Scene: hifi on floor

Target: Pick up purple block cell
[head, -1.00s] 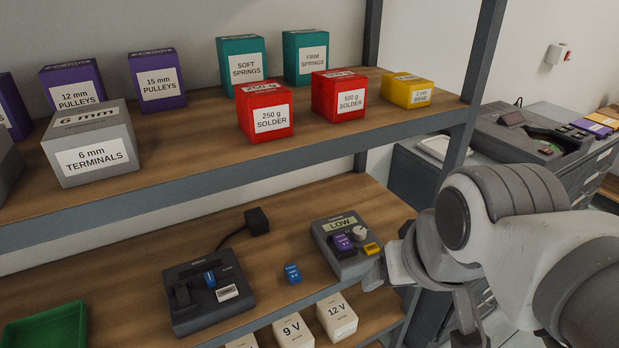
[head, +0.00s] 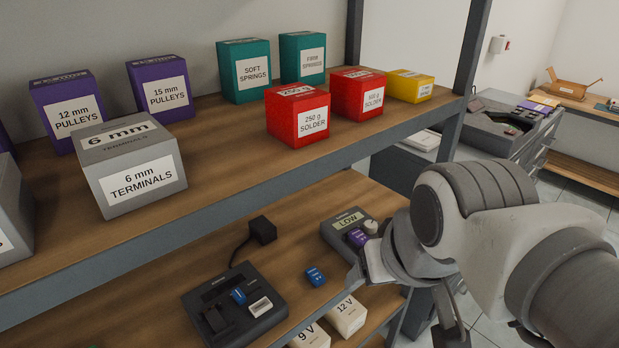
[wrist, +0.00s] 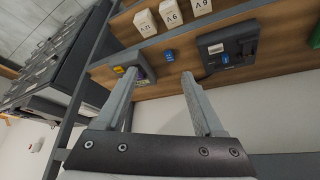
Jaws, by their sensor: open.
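The purple block cell (head: 357,237) sits on the grey tester with the LOW display (head: 343,220), on the lower shelf. My arm hides the tester's front right part in the head view. In the wrist view, a little of the purple cell (wrist: 142,71) shows beside the left finger, which covers much of the tester. My gripper (wrist: 159,75) is open and empty, with its fingers pointing toward the lower shelf. The cell is close to the left finger in the picture, not centred between the fingers; I cannot tell the depth gap.
A blue cell (head: 315,276) lies on the shelf beside the tester. A dark charger (head: 235,305) holding another blue cell stands left of it. Voltage-marked white boxes (head: 346,315) stand below. The upper shelf edge (head: 250,172) and a grey post (head: 462,90) frame the space.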

